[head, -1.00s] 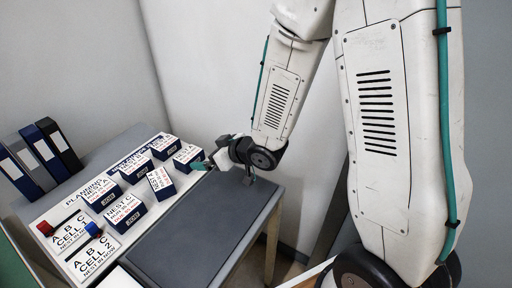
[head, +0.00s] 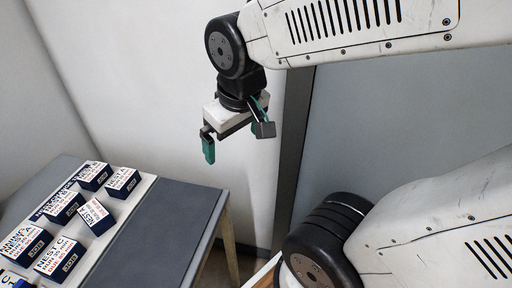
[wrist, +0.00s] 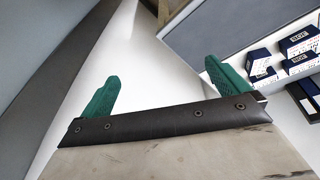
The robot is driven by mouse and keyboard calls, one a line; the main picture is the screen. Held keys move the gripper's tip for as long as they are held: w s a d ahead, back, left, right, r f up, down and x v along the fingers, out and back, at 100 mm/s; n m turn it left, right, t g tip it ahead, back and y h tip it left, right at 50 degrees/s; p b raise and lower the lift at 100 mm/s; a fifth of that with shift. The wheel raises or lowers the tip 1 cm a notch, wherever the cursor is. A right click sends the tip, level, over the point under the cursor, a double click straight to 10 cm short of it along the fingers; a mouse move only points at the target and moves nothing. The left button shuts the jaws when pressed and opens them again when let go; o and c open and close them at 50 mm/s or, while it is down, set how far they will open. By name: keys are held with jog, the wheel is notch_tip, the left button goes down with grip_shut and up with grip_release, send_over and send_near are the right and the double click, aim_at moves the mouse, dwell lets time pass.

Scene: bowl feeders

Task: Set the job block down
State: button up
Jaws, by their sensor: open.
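Several dark blue job blocks with white printed tops stand on the white planning board (head: 128,211). One job block (head: 96,216) sits askew near the board's right edge, turned against the others. Others are the NEST C block (head: 62,259) in front, and a block (head: 122,183) at the back right. My gripper (head: 236,136) is open and empty, raised above and to the right of the table. In the wrist view its two green fingers (wrist: 163,90) stand wide apart with nothing between them. Some blocks (wrist: 300,44) show there at the upper right.
A bare dark grey mat (head: 165,225) lies right of the board on the table. Pale walls (head: 120,80) stand close behind. The floor gap right of the table is open.

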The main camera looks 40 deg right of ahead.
jog(key=s+a+r+g, duration=0.1)
jog(key=s+r+g, duration=0.1)
jog(key=s, duration=0.5)
jog(key=shift+s+y, duration=0.25)
jog(key=shift+y, duration=0.15)
dwell(0.5)
